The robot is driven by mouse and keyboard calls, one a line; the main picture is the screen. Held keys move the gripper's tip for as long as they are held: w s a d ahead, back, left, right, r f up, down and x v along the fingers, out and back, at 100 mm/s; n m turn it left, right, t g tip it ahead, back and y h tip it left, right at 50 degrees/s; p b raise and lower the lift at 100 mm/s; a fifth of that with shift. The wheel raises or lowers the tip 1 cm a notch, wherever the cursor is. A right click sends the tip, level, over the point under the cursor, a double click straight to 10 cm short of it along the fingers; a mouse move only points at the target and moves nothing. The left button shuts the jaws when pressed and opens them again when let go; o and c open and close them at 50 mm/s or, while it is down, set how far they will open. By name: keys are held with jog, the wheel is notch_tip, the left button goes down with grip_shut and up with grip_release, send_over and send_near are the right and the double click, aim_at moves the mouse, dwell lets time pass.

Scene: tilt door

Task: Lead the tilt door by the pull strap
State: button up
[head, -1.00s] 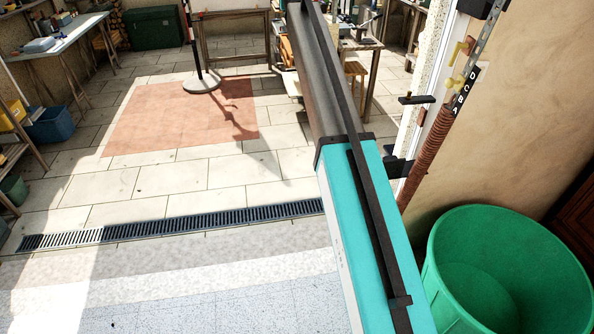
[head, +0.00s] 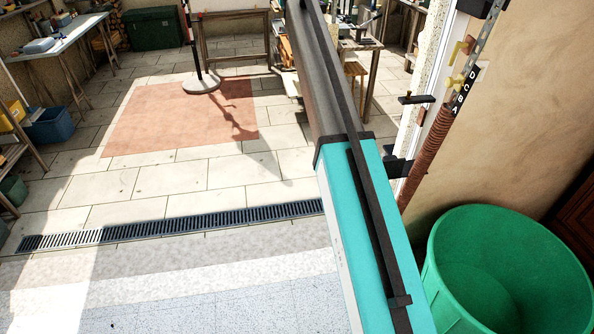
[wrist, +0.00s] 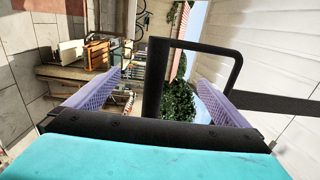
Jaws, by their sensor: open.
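The pull strap (wrist: 154,78) is a black loop in the middle of the wrist view. Its long left side lies between the two purple fingers of my gripper (wrist: 160,80), and its bent right side passes above the right finger. My gripper is open, with a finger on each side of that length. I cannot tell whether either finger touches it. The white ribbed surface at right in the wrist view looks like the tilt door (wrist: 285,50), with a black bar (wrist: 280,104) across it. In the head view my gripper and the strap are not visible.
A green barrel (head: 510,270) stands close right of my arm. A wall with a rust-coloured coil spring (head: 426,155) is behind it. A post on a round base (head: 202,84) stands by a reddish floor patch (head: 180,120). The paved floor left of my arm is clear.

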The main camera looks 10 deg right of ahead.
jog(key=shift+r+p, duration=0.5)
jog(key=shift+r, duration=0.2)
dwell(0.5)
jog(key=shift+s, duration=0.2)
jog(key=shift+s, duration=0.65)
jog(key=shift+s, duration=0.3)
